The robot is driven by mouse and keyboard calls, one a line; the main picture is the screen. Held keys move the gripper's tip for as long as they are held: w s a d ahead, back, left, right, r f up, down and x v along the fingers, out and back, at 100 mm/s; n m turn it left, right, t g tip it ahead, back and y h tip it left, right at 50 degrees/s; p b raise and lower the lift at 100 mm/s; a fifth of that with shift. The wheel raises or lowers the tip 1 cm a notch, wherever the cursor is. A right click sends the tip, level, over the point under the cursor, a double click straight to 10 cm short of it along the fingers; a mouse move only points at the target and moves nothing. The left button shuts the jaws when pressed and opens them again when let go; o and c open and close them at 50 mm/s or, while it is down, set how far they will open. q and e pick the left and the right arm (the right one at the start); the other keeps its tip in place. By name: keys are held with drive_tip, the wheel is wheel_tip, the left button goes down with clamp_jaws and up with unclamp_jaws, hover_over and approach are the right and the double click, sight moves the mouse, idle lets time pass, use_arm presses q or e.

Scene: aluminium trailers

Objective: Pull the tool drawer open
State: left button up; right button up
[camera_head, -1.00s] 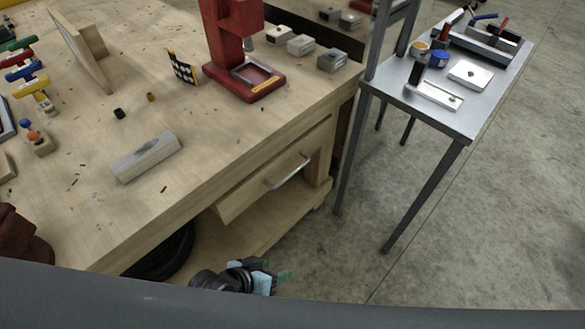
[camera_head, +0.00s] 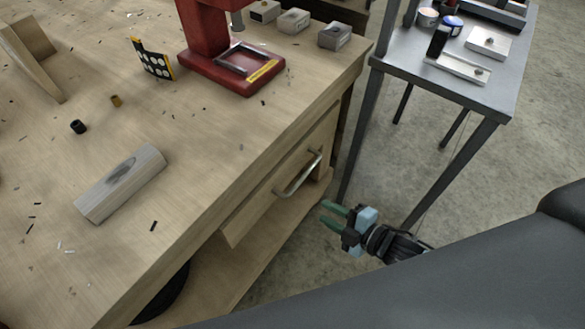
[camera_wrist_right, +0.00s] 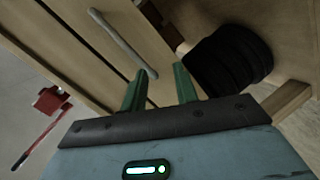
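The wooden tool drawer (camera_head: 255,212) sits under the right end of the workbench and looks shut. Its metal bar handle (camera_head: 300,175) runs along the front. My right gripper (camera_head: 325,212) is in front of the drawer, a little to the right of and below the handle, apart from it. Its green fingers are spread and nothing is between them. In the right wrist view the open fingers (camera_wrist_right: 160,70) point toward the drawer front (camera_wrist_right: 70,30), with the near end of the handle (camera_wrist_right: 123,42) just beyond the fingertips. My left gripper is not in view.
The workbench top (camera_head: 200,135) holds a red press (camera_head: 215,50), a wooden block (camera_head: 120,182) and small metal blocks. A metal table (camera_head: 425,68) stands to the right, its legs close to my right gripper.

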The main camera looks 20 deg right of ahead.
sight(308, 169)
drive_tip(key=w+d+r+n+y+b, duration=0.2)
drive_tip(key=w+d+r+n, duration=0.1)
drive_tip(key=w+n, duration=0.35)
drive_tip(key=shift+d+x, duration=0.2)
drive_tip(key=shift+x, duration=4)
drive_tip(key=shift+w+f, duration=0.1)
drive_tip(key=shift+f, duration=0.05)
clamp_jaws()
